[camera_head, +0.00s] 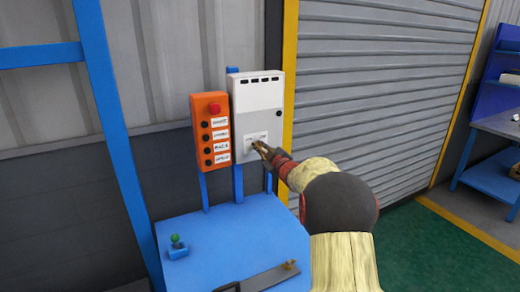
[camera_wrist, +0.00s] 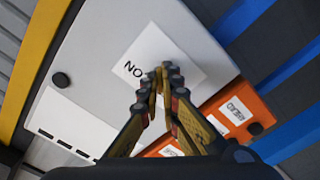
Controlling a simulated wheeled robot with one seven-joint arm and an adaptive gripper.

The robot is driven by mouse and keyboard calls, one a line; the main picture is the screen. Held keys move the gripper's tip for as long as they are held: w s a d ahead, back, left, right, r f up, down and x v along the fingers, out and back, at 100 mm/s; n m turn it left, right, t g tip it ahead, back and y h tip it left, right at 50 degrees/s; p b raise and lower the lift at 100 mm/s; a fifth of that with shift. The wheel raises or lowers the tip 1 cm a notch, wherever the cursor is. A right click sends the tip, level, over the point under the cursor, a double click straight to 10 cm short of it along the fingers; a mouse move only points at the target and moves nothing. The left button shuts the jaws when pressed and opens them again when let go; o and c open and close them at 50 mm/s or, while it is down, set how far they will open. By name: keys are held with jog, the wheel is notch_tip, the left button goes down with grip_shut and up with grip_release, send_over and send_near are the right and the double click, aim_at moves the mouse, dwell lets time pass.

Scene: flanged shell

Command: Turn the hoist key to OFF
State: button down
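The hoist control box (camera_head: 257,95) is a light grey cabinet with a white upper part, and a white label (camera_head: 250,137) sits low on its front. My gripper (camera_head: 258,147) reaches in from the right, its tips at this label. In the wrist view my gripper (camera_wrist: 164,75) has its two fingertips close together over the white label (camera_wrist: 185,52), where the letters "NO" show beside them, seen turned. The key is hidden behind or between the fingertips. I cannot tell whether they grip it or only stand around it.
An orange button panel (camera_head: 211,130) with a red button stands left of the box. A blue post (camera_head: 110,120) is left. A shutter (camera_head: 385,80) is behind.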

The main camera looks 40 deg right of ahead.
jog(key=shift+f, duration=0.1)
jog(key=c, duration=2)
grip_release()
jog(key=shift+c, duration=0.2)
jog(key=v, duration=1.2)
